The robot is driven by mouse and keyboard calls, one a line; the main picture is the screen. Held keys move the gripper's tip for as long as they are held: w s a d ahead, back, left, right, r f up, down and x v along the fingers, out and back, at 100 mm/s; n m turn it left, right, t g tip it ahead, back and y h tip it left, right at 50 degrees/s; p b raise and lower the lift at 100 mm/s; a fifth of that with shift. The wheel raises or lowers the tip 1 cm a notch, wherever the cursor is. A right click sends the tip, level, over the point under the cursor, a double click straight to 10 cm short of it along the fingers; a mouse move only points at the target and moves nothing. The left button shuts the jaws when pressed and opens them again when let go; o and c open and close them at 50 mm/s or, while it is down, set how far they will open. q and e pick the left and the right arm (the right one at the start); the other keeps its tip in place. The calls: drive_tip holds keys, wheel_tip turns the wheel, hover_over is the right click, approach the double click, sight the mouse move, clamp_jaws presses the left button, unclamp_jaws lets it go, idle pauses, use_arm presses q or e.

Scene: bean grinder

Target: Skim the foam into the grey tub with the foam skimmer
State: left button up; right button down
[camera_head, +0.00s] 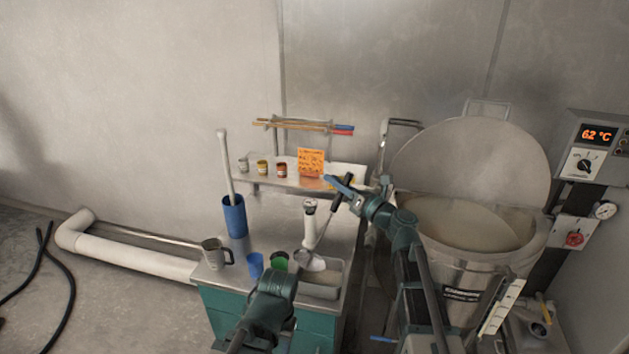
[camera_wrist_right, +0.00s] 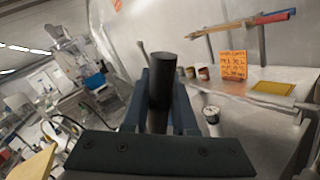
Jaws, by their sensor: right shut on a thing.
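My right gripper (camera_head: 347,188) is shut on the black handle (camera_wrist_right: 163,75) of the foam skimmer (camera_head: 321,232). The handle tilts, and the shaft runs down and left to a pale head over or in the grey tub (camera_head: 320,290); I cannot tell if the head touches it. The tub stands at the table's front right corner, with pale stuff in it. The large steel kettle (camera_head: 465,268) at the right is open and holds a pale beige surface (camera_head: 460,222). My left arm shows at the lower middle, but its fingers cannot be made out.
Behind is a shelf (camera_head: 262,180) with small jars and an orange note (camera_head: 311,162). A control box (camera_head: 596,145) hangs right.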

drive_tip(key=shift+s+a+n+g+p, duration=0.25)
drive_tip(key=shift+s+a+n+p, duration=0.45)
drive_tip(key=shift+s+a+n, duration=1.55)
drive_tip(key=shift+s+a+n+g+p, duration=0.25)
drive_tip(key=shift+s+a+n+p, duration=0.5)
drive_tip(key=shift+a, duration=3)
use_arm(q)
wheel_tip(320, 180, up, 8)
drive_tip(key=p, duration=0.4)
drive_tip(key=shift+a+f+p, duration=0.15)
drive_tip(key=shift+a+p, duration=0.15)
drive_tip(key=shift+p, duration=0.05)
use_arm(e)
wheel_tip(320, 180, up, 6)
drive_tip(key=shift+s+f, duration=0.1)
drive_tip(key=shift+f, duration=0.1)
use_arm(q)
drive_tip(key=shift+s+f, duration=0.1)
drive_tip(key=shift+f, duration=0.05)
use_arm(e)
drive_tip(key=shift+f, duration=0.15)
